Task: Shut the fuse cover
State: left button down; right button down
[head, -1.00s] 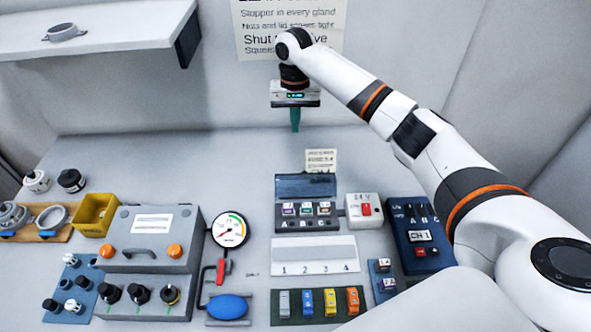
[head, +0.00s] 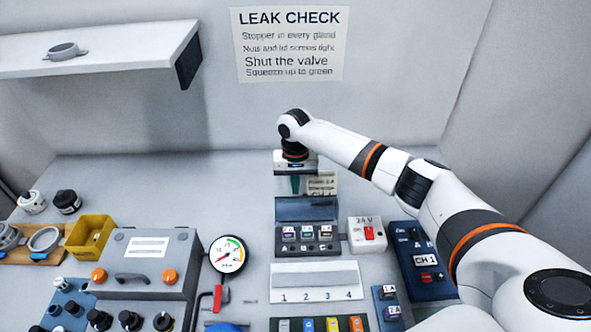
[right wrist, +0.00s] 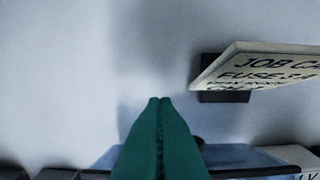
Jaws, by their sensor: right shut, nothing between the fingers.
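The fuse cover (head: 307,209) is a dark blue lid that stands raised at the back of the fuse block (head: 310,247). Several small labelled fuses sit in the block, uncovered. My right gripper (head: 295,190) has green fingers, shut and empty, pointing down just behind the raised cover's left part. In the right wrist view the shut fingertips (right wrist: 159,100) show against the pale bench, with the bluish cover (right wrist: 235,156) at the bottom edge, partly hidden by the fingers. I cannot tell whether they touch it. My left gripper is out of view.
A job card (head: 322,184) on a dark stand is close to the right of my right gripper; it also shows in the right wrist view (right wrist: 262,66). A 24 V switch box (head: 367,234) stands right of the block. A gauge (head: 227,254) stands to the left.

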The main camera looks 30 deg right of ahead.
jog(key=shift+s+a+r+p, duration=0.2)
jog(key=shift+s+a+r, duration=0.1)
jog(key=shift+s, duration=0.35)
jog(key=shift+s+a+r+p, duration=0.2)
jog(key=shift+s+a+r, duration=0.1)
jog(key=shift+s, duration=0.3)
jog(key=shift+d, duration=0.1)
